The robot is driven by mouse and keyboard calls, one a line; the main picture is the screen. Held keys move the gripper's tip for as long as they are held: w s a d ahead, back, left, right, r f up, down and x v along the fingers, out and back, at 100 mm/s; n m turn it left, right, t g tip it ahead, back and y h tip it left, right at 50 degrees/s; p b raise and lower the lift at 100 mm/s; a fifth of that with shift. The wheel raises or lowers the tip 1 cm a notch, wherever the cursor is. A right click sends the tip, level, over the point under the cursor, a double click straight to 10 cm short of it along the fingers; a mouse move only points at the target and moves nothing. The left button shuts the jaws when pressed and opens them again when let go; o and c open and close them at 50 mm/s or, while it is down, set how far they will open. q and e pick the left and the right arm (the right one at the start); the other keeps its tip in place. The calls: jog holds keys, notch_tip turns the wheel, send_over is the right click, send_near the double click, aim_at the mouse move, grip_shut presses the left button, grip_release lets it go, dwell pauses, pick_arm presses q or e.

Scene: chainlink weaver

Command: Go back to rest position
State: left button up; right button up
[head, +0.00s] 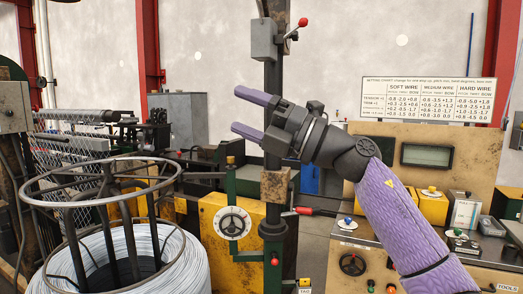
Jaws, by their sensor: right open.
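My right gripper (251,117) is raised in the middle of the head view, its two purple fingers spread apart and pointing left. Nothing is between the fingers. Its purple-sleeved arm comes in from the lower right. The gripper is in front of the dark vertical post (273,75), and I cannot tell how far apart they are. My left gripper is not in view.
A wire coil (185,265) in a round metal cage stands at lower left. A dial (233,223) on a yellow machine is at centre. A control console (350,240) with knobs lies at right, below a settings chart (428,99). A red-knobbed lever (302,23) is on the post.

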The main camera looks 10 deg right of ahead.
jog(key=f, duration=0.1)
jog(key=f+m, duration=0.1)
jog(key=w+d+f+m+t, duration=0.1)
jog(key=shift+f+b, duration=0.1)
jog(key=shift+b, duration=0.2)
